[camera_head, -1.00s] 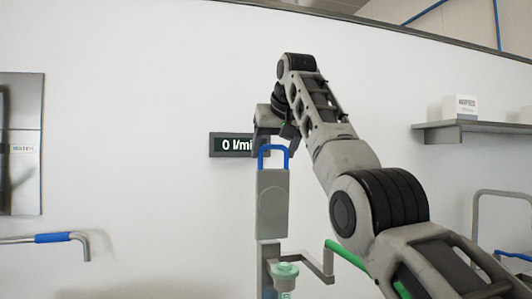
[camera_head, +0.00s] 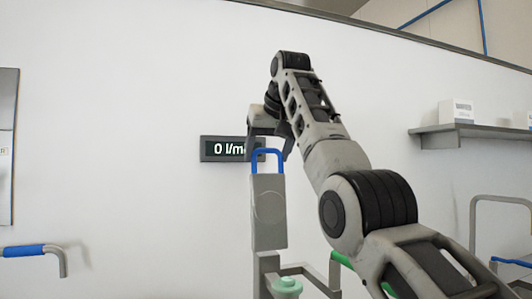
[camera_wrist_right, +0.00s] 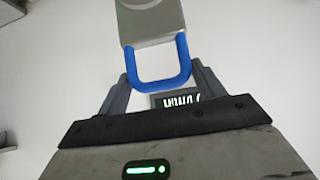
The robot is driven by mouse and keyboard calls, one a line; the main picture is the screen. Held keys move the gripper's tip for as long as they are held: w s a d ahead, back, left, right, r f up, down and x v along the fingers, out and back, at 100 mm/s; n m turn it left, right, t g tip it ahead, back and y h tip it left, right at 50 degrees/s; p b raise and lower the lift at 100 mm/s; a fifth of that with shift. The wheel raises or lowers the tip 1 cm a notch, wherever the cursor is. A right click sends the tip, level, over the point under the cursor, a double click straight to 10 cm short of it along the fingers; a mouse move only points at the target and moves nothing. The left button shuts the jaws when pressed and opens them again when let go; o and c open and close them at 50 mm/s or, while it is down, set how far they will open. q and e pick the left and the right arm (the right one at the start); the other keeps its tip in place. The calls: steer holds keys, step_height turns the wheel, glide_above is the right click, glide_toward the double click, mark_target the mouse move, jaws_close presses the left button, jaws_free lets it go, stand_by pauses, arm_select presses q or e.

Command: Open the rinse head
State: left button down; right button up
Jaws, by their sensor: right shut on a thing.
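The rinse head is a grey upright block (camera_head: 268,212) with a blue loop handle (camera_head: 268,153) on top, in the middle of the head view. In the right wrist view its grey body (camera_wrist_right: 152,22) is at the top and the blue handle (camera_wrist_right: 184,62) hangs toward me. My right gripper (camera_head: 266,141) is at the top of the handle, shut on it, with its fingers on either side of the loop in the wrist view. The fingertip contact is partly hidden in the head view. My left gripper is not in view.
A display (camera_head: 226,149) on the white wall behind reads 0 l/m, its right end covered. A pale green fitting (camera_head: 286,286) sits below the rinse head. A shelf (camera_head: 470,131) holds a white box (camera_head: 456,111). A blue-gripped bar (camera_head: 24,250) is at left.

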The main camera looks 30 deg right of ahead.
steer(key=shift+r, duration=0.2)
steer(key=o, duration=1.1)
steer(key=shift+f, duration=0.1)
steer(key=p+v, duration=0.1)
steer(key=v, duration=1.5)
steer(key=shift+s+f, duration=0.1)
steer(key=shift+d, duration=0.1)
